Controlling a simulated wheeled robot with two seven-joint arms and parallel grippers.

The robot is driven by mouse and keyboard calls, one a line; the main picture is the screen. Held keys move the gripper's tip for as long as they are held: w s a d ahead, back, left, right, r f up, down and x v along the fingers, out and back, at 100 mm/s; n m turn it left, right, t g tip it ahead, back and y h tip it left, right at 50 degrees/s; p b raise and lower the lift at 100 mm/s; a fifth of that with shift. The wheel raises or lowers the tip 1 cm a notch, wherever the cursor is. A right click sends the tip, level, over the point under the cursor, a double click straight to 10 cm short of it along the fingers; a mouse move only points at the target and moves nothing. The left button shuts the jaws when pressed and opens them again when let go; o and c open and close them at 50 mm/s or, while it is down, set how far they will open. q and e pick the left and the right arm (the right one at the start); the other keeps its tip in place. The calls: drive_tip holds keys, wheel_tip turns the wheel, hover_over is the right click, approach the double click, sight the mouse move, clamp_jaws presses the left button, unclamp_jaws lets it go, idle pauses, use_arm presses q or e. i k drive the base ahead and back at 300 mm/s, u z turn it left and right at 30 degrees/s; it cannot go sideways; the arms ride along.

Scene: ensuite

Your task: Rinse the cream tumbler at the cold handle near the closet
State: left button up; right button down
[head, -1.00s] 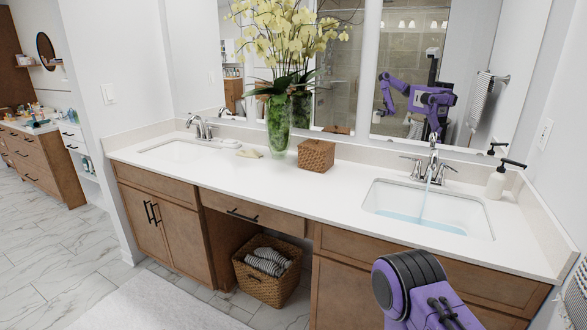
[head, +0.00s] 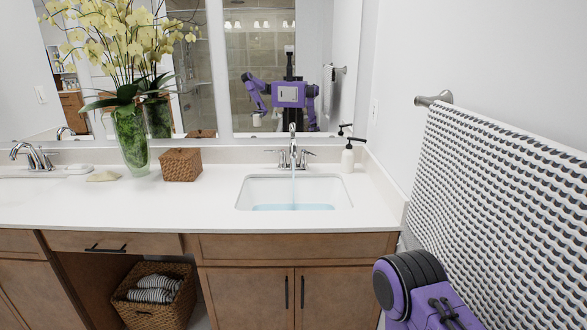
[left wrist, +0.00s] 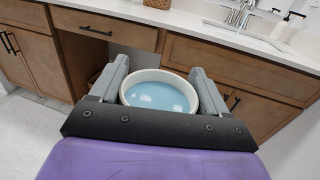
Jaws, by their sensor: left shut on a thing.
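My left gripper (left wrist: 160,68) is shut on the cream tumbler (left wrist: 158,76), one finger on each side. The tumbler looks roughly upright and holds blue water. It is in front of the cabinets, apart from the sink. In the head view the left gripper shows only in the mirror, with a pale object (head: 257,121). The right tap (head: 293,145) runs a stream into the right sink (head: 252,188), where blue water lies. Its left handle (head: 274,156) and right handle (head: 308,156) flank the spout. I see no closet, nor my right gripper directly.
A soap bottle (head: 347,159) stands right of the tap. A woven box (head: 181,166) and a glass vase (head: 131,143) stand left of the sink. A towel (head: 505,200) hangs on the right wall. The counter front (head: 160,215) is clear.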

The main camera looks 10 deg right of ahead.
sight(303, 152)
drive_tip(key=i, duration=1)
